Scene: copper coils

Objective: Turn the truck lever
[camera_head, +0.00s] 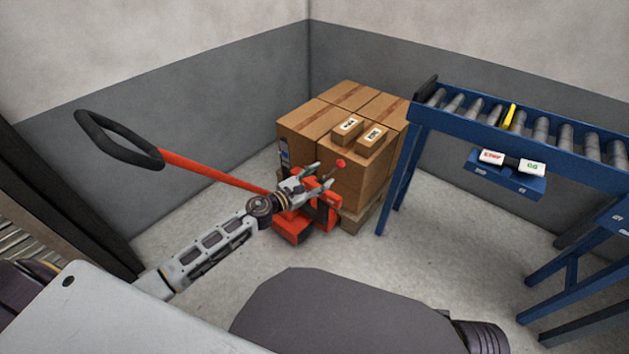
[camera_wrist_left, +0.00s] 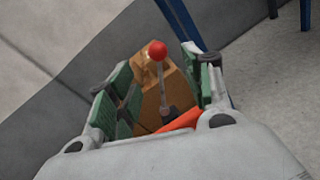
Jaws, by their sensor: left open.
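The red pallet truck (camera_head: 290,229) stands in front of a pallet of boxes, its long handle with a black loop grip (camera_head: 119,139) leaning up to the left. The truck lever (camera_head: 340,163) is a thin rod with a red ball on top. My left gripper (camera_head: 322,176) is open, its green-padded fingers close by the lever. In the left wrist view the lever's red ball (camera_wrist_left: 157,50) and grey stem stand between the open fingers (camera_wrist_left: 160,90), apart from both pads. My right gripper is not in view.
Cardboard boxes (camera_head: 298,121) are stacked on a pallet behind the truck, with two small labelled boxes on top. A blue roller conveyor (camera_head: 480,134) with a stop and go panel (camera_head: 505,181) stands at the right. Grey walls close the corner; floor in front is bare.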

